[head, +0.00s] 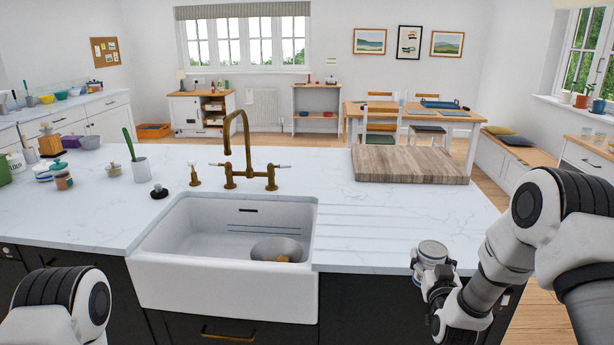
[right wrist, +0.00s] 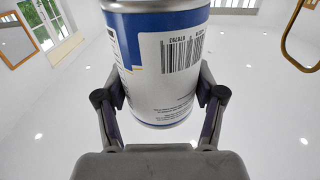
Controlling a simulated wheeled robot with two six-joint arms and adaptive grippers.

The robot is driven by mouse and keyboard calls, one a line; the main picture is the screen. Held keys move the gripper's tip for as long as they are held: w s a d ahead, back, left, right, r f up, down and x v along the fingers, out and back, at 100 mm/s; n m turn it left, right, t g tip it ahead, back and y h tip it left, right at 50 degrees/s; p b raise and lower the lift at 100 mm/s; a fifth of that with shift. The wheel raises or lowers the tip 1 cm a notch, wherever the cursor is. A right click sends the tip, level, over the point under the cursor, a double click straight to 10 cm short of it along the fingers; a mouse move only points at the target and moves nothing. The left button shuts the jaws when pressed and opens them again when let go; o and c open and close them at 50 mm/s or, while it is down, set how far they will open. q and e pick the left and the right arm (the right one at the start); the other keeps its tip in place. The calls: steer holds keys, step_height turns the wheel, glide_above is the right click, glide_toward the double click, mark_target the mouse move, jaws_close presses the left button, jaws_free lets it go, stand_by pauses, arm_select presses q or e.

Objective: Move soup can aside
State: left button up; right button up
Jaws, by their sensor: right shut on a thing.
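The soup can (head: 432,252) is a short cylinder with a pale metal end in the head view. In the right wrist view the can (right wrist: 165,65) shows a white and blue label with a barcode. My right gripper (head: 436,272) is shut on the can, with a finger pad on each side of it (right wrist: 162,92). The can is at the front edge of the white worktop, right of the sink. I cannot tell whether it touches the worktop. Of my left arm only a link shows at the lower left; its gripper is out of view.
The white sink (head: 150,268) with a metal bowl (head: 276,250) in it lies left of the can. A wooden board (head: 410,163) lies on the worktop (head: 350,215) behind. The brass tap (head: 245,150) stands behind the sink. The worktop between board and front edge is clear.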

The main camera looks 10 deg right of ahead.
steer(key=s+a+f+n+y, duration=0.2)
steer(key=s+a+f, duration=0.1)
steer(key=a+f, duration=0.4)
steer(key=s+a+f+n+y, duration=0.1)
steer(key=s+a+f+y, duration=0.3)
steer(key=a, duration=0.6)
steer(key=s+a+r+h, duration=0.1)
steer(key=s+r, duration=0.2)
steer(key=s, duration=0.2)
steer(key=shift+s+a+r+t, duration=0.15)
steer(key=shift+s+r+t, duration=0.15)
steer(key=shift+s, duration=0.05)
steer(key=shift+f, duration=0.1)
